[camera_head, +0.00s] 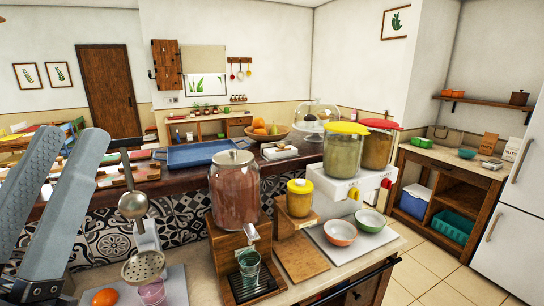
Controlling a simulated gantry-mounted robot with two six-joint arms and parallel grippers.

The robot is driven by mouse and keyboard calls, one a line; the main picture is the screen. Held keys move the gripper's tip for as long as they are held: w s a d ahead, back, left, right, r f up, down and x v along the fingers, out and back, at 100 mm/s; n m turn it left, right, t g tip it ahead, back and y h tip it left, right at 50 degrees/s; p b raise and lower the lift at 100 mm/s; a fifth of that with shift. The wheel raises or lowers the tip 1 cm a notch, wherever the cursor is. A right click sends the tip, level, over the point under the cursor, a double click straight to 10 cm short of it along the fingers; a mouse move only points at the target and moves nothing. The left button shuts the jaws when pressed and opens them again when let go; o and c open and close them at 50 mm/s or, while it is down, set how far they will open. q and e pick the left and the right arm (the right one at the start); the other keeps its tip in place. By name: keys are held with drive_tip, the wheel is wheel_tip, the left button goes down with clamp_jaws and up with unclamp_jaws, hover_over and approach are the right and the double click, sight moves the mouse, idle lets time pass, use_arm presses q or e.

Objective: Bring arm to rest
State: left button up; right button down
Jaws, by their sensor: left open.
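My left gripper (72,146) stands large and close at the left edge of the head view. Its two grey fingers point upward, apart, with nothing between them. The fingers cover part of the background at the left. My right gripper is not in view.
A counter holds a citrus press (143,250), an orange (105,297), a glass drink dispenser (234,188) and a white two-tank juice machine (345,183). Two bowls (340,232) sit at its right. A blue tray (195,154) lies behind. Tiled floor (430,278) is free at right.

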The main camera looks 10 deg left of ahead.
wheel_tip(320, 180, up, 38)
drive_tip(key=p, duration=3.4)
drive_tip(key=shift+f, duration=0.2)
